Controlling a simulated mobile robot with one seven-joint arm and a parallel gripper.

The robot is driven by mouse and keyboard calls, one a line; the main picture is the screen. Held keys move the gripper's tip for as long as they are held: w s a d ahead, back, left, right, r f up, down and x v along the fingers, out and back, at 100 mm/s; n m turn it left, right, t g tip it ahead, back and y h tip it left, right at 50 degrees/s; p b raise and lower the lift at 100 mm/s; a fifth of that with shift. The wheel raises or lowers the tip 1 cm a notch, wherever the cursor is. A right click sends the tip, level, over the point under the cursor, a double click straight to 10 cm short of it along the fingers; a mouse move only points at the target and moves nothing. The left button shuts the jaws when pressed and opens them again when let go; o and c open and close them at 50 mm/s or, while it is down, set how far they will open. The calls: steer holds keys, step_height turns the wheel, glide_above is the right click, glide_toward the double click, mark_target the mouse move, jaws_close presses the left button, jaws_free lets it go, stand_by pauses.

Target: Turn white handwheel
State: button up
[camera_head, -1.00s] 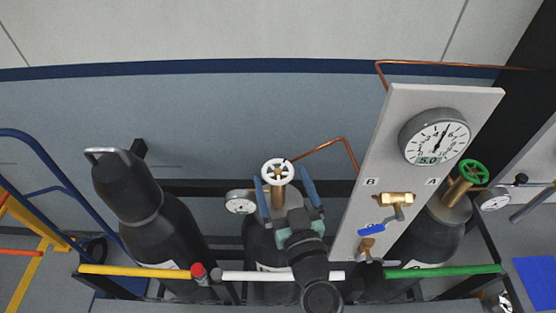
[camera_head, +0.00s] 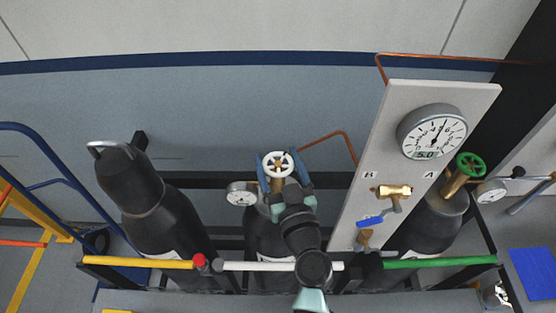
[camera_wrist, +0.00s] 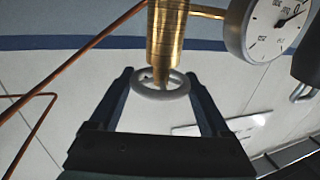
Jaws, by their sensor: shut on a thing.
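The white handwheel (camera_head: 279,164) sits on top of a brass valve on the middle dark cylinder (camera_head: 266,232). In the wrist view the white handwheel (camera_wrist: 162,86) lies between the two blue-grey fingers, with the brass valve stem (camera_wrist: 166,40) running through its middle. My gripper (camera_head: 280,160) is shut on the wheel, one finger on each side of its rim. My gripper also shows in the wrist view (camera_wrist: 160,82). My wrist and arm hide much of the valve and cylinder below the wheel in the head view.
A gauge (camera_head: 240,193) sits just left of the valve. A grey panel (camera_head: 372,140) with a large dial (camera_head: 432,131) and blue-handled valve (camera_head: 370,221) stands to the right. A green handwheel (camera_head: 470,164) is farther right. A white bar (camera_head: 250,266) crosses in front.

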steer(key=shift+c, duration=0.6)
